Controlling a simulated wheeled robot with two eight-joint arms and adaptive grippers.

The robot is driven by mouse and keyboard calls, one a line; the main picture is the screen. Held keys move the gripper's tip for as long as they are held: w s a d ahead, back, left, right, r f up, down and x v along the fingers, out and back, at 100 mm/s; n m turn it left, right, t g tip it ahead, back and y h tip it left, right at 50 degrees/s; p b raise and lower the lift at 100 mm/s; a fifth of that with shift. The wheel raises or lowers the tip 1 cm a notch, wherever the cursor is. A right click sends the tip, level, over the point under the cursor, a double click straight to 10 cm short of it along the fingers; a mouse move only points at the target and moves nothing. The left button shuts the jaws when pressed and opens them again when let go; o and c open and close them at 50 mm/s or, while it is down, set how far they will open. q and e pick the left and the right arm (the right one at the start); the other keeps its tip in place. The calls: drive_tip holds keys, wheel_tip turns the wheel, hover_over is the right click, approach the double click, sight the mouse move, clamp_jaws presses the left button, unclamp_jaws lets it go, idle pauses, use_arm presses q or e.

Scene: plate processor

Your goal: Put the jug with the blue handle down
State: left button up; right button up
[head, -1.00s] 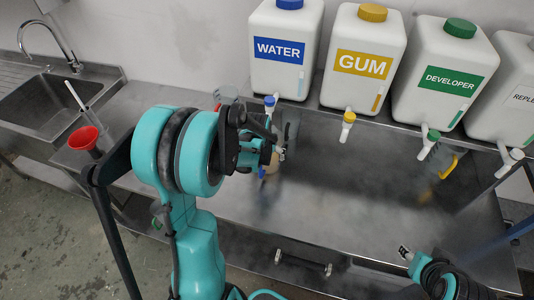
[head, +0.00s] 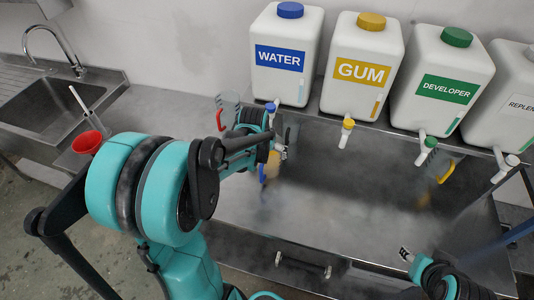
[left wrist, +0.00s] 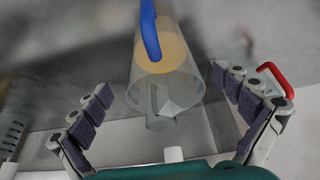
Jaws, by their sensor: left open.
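The jug with the blue handle (left wrist: 165,65) is clear with pale orange contents. In the left wrist view it lies between the spread fingers of my left gripper (left wrist: 180,112), with visible gaps on both sides. Its blue handle (left wrist: 149,28) points to the top of that view. In the head view the blue handle (head: 263,172) shows just below my left gripper (head: 279,150), which is open and partly hides the jug. What the jug's base rests on is hidden. My right gripper (head: 405,254) is at the lower right, away from the jug; its opening is unclear.
A red-handled jug (head: 220,119) stands close behind my left wrist. A yellow-handled jug (head: 446,172) is at the right under the developer tank (head: 440,85). The water tank (head: 285,55) and gum tank (head: 362,68) stand behind. The metal trough (head: 340,205) is clear in the middle.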

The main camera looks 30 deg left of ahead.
use_arm(q)
drive_tip(key=v, duration=0.4)
drive_tip(key=shift+p, duration=0.4)
drive_tip(key=shift+s+d+r, duration=0.15)
drive_tip(key=shift+d+r, duration=0.05)
drive_tip(key=shift+r, duration=0.05)
drive_tip(key=s+d+r+m+t+h, duration=0.1)
drive_tip(key=s+d+r+m+t, duration=0.1)
drive_tip(key=s+d, duration=1.1)
wheel_tip(320, 180, up, 3)
drive_tip(key=shift+s+d+f+m+t, duration=0.1)
drive_tip(key=shift+s+d+m+t, duration=0.3)
drive_tip(key=shift+d+t, duration=0.1)
drive_tip(key=shift+w, duration=0.1)
wheel_tip(320, 180, down, 9)
drive_tip(key=b, duration=0.9)
drive_tip(key=shift+f, duration=0.1)
